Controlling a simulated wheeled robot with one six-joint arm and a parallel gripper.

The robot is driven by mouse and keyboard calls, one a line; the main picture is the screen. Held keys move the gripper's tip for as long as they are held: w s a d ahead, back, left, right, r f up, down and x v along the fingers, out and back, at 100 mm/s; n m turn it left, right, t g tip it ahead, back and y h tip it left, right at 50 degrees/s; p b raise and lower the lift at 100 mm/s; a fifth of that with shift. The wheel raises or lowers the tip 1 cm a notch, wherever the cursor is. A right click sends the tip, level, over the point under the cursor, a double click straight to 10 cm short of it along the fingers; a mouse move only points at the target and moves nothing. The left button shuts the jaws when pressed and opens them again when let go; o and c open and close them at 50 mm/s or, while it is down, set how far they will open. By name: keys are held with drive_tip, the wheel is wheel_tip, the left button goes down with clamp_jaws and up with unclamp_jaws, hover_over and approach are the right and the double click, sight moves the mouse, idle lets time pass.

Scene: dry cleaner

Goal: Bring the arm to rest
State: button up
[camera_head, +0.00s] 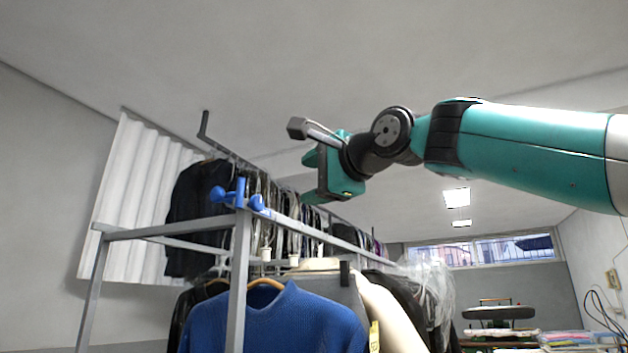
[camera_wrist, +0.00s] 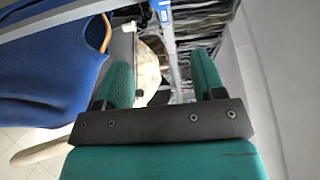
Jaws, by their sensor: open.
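My teal arm (camera_head: 540,150) reaches in from the right of the head view, raised in the air with its wrist bent. My gripper (camera_head: 309,178) is at the arm's end, above and just behind the front clothes rack as seen in the picture. In the wrist view my gripper (camera_wrist: 160,65) has its two teal fingers apart. Nothing shows held between them; clothes and rack parts appear beyond the gap.
A grey metal rack (camera_head: 170,229) holds a blue sweater (camera_head: 275,322) and other garments. An overhead rail (camera_head: 225,151) carries dark clothes. A white curtain (camera_head: 130,200) hangs left. Open air lies under the ceiling.

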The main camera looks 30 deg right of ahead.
drive_tip(key=s+a+f+n+g+b, duration=0.1)
drive_tip(key=a+f+n+g, duration=0.2)
drive_tip(key=f, duration=0.7)
drive_tip(key=s+a+f+n+g+y+b, duration=0.1)
drive_tip(key=a+f+n+g, duration=0.2)
drive_tip(key=f, duration=0.7)
drive_tip(key=s+a+f+n+g, duration=0.1)
drive_tip(key=f+n+g, duration=0.3)
drive_tip(key=f, duration=0.7)
drive_tip(key=s+a+f+n+g+b, duration=0.1)
drive_tip(key=s+f+n+g+b, duration=0.1)
drive_tip(key=s+f+n+g, duration=0.5)
drive_tip(key=s+f+n, duration=0.5)
drive_tip(key=s+f, duration=0.7)
drive_tip(key=f, duration=0.4)
drive_tip(key=shift+a+g+h, duration=0.3)
drive_tip(key=shift+a+h, duration=0.1)
drive_tip(key=shift+s, duration=0.1)
